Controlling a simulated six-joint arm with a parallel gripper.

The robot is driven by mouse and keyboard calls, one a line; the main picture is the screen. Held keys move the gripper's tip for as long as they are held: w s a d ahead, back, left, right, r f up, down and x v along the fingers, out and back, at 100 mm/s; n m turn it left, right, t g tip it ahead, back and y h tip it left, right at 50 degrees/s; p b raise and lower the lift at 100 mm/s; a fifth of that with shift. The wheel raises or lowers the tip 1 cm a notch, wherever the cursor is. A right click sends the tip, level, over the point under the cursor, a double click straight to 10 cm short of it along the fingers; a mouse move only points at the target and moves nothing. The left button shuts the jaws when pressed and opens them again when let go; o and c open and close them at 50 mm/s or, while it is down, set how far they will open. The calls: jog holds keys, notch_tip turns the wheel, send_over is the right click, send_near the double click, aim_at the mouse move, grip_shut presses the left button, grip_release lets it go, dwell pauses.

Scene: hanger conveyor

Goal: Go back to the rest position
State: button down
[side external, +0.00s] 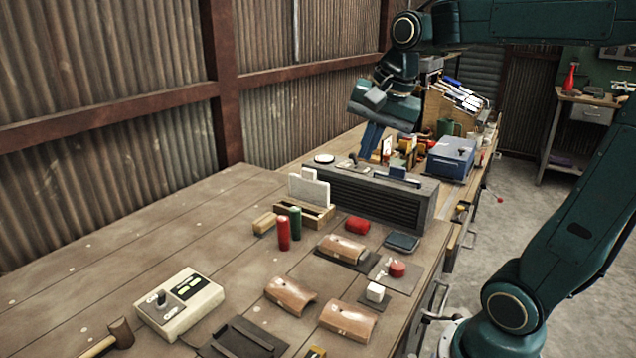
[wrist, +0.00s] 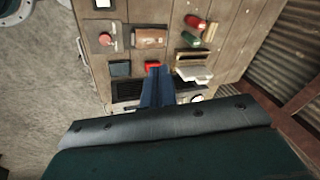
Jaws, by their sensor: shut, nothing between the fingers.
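My gripper (side external: 372,141) is in the air above the far part of the workbench, behind the long dark slatted unit (side external: 375,200). Its blue fingers point down and are shut with nothing between them. In the wrist view my gripper (wrist: 157,70) shows as two blue fingers close together, over the bench. The fingers hide part of the dark slatted unit (wrist: 125,91) there.
A blue box (side external: 452,158) and crowded tools stand near my gripper. A corrugated wall is at left.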

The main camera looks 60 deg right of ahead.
jog(key=s+a+f+n+t, duration=0.1)
jog(key=s+a+f+n, duration=0.2)
jog(key=n, duration=0.4)
jog(key=s+a+f+n, duration=0.2)
jog(key=s+a+n, duration=0.3)
jog(key=s+n, duration=0.2)
jog(key=shift+s+f+t+y, duration=0.3)
jog(key=shift+s+f+t, duration=0.1)
jog(key=shift+s, duration=0.1)
